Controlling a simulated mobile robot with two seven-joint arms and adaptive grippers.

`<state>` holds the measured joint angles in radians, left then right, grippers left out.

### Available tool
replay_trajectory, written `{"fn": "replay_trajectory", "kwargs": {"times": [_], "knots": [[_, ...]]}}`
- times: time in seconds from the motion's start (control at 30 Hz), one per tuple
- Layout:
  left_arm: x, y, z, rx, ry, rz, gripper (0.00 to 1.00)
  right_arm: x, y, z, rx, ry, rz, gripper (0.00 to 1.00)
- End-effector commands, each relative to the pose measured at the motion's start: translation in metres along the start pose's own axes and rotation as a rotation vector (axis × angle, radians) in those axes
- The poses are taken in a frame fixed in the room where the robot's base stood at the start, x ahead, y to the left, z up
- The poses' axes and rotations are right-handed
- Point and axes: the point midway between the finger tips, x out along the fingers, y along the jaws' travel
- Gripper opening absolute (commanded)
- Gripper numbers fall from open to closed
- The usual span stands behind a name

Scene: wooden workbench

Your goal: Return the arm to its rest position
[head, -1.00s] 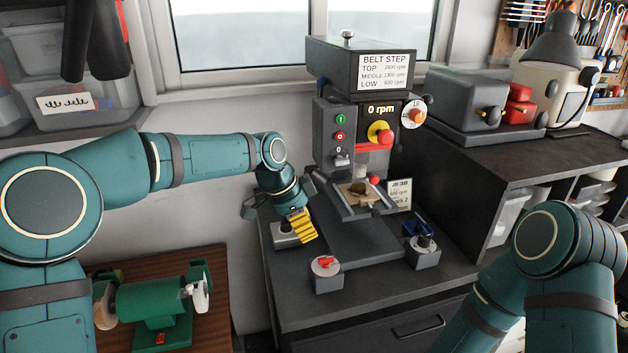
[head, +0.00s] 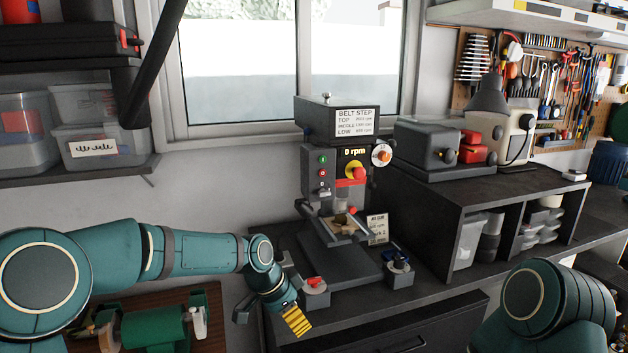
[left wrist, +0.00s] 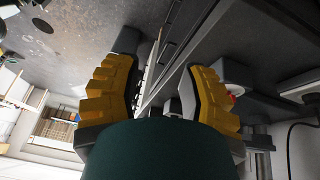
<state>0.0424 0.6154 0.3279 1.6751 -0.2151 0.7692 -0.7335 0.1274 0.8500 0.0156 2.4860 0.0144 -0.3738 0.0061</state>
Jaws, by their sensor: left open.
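My left gripper (head: 292,318) has yellow ridged fingers and hangs at the front left of the workbench, below and left of the drill press (head: 338,165). In the left wrist view the two fingers of the left gripper (left wrist: 162,95) stand wide apart with nothing between them. My left arm (head: 185,252) reaches in from the left, bent down at the wrist. My right arm (head: 550,305) shows at the lower right; its gripper is out of view.
A red-knobbed block (head: 316,292) sits close to the right of my left gripper. Another block (head: 399,270) stands farther right. A green bench grinder (head: 155,328) lies under my left arm. A dark shelf unit (head: 490,195) stands at the right.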

Motion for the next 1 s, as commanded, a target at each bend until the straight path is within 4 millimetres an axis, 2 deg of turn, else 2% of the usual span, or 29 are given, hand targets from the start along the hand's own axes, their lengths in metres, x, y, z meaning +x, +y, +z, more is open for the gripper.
{"fn": "replay_trajectory", "kwargs": {"times": [0.03, 0.17, 0.3, 0.4, 0.5, 0.6, 0.7, 0.8, 1.0], "knots": [[0.023, 0.005, 0.015, -0.062, 0.000, 0.013, 0.41, 0.002, 0.001, 0.000, 0.000, 0.000, 0.000, 0.47], [0.078, 0.022, 0.053, -0.264, 0.017, 0.024, 0.41, 0.004, 0.001, 0.001, -0.001, -0.001, 0.000, 0.47], [0.137, 0.054, 0.113, -0.550, 0.028, 0.023, 0.41, 0.006, 0.002, 0.002, -0.002, -0.005, -0.001, 0.47], [0.168, 0.083, 0.160, -0.770, 0.027, 0.004, 0.41, 0.008, 0.003, 0.003, -0.002, -0.007, -0.001, 0.47], [0.185, 0.111, 0.201, -0.961, 0.024, -0.027, 0.41, 0.009, 0.003, 0.004, -0.003, -0.008, -0.001, 0.47], [0.192, 0.132, 0.231, -1.101, 0.020, -0.060, 0.41, 0.010, 0.004, 0.004, -0.003, -0.009, -0.001, 0.47], [0.193, 0.144, 0.249, -1.186, 0.020, -0.086, 0.41, 0.010, 0.004, 0.005, -0.003, -0.010, -0.001, 0.47], [0.193, 0.149, 0.257, -1.224, 0.020, -0.099, 0.41, 0.011, 0.004, 0.005, -0.003, -0.010, -0.001, 0.47], [0.193, 0.149, 0.258, -1.230, 0.022, -0.103, 0.41, 0.010, 0.004, 0.005, -0.003, -0.010, -0.001, 0.47]]}}
